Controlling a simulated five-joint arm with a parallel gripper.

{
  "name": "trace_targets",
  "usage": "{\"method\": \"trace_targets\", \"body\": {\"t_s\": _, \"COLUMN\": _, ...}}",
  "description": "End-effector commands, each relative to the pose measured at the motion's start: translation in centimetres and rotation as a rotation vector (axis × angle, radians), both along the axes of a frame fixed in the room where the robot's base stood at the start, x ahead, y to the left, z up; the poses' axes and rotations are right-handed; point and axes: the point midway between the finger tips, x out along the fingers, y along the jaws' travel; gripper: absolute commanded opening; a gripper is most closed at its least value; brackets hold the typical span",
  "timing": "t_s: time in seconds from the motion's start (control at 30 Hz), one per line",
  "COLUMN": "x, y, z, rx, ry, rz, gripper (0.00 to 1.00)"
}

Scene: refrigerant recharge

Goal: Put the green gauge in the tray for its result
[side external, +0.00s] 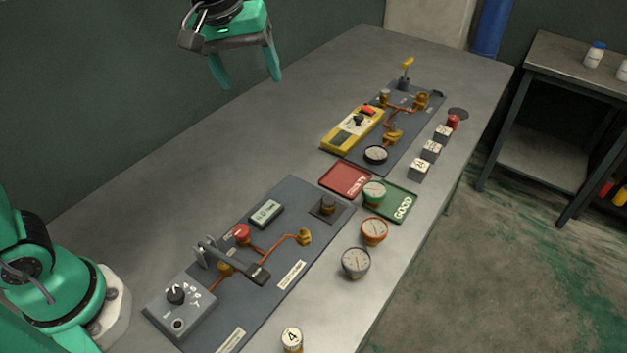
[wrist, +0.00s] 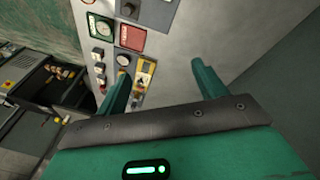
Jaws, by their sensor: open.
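The green gauge (side external: 374,191) has a pale round dial and stands in the green tray marked GOOD (side external: 401,208), at the end near the red tray. It also shows on the green tray in the wrist view (wrist: 103,27). The red tray (side external: 338,178) lies beside the green one and looks empty; its lettering is hard to read. My gripper (side external: 248,80) is open and empty, raised high above the bench behind and left of the trays. Its two fingers are spread apart in the wrist view (wrist: 162,82).
An orange gauge (side external: 374,231) and a grey gauge (side external: 355,262) stand near the front edge. A dark panel with a lever (side external: 258,272) lies at the near left; another with a yellow device (side external: 352,129) lies at the back. White blocks (side external: 431,150) line the right edge. The rear left bench is clear.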

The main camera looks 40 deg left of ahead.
Motion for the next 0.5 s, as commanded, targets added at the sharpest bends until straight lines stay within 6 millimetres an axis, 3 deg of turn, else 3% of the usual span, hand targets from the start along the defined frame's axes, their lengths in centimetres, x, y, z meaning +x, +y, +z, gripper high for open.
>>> {"method": "trace_targets", "body": {"t_s": 0.23, "x": -5.3, "y": 3.5, "z": 0.3, "rx": 0.049, "ry": -0.076, "rz": -0.137, "gripper": 0.70}}
{"method": "trace_targets", "body": {"t_s": 0.5, "x": -11.0, "y": 6.4, "z": -1.1, "rx": 0.123, "ry": -0.152, "rz": -0.287, "gripper": 0.70}}
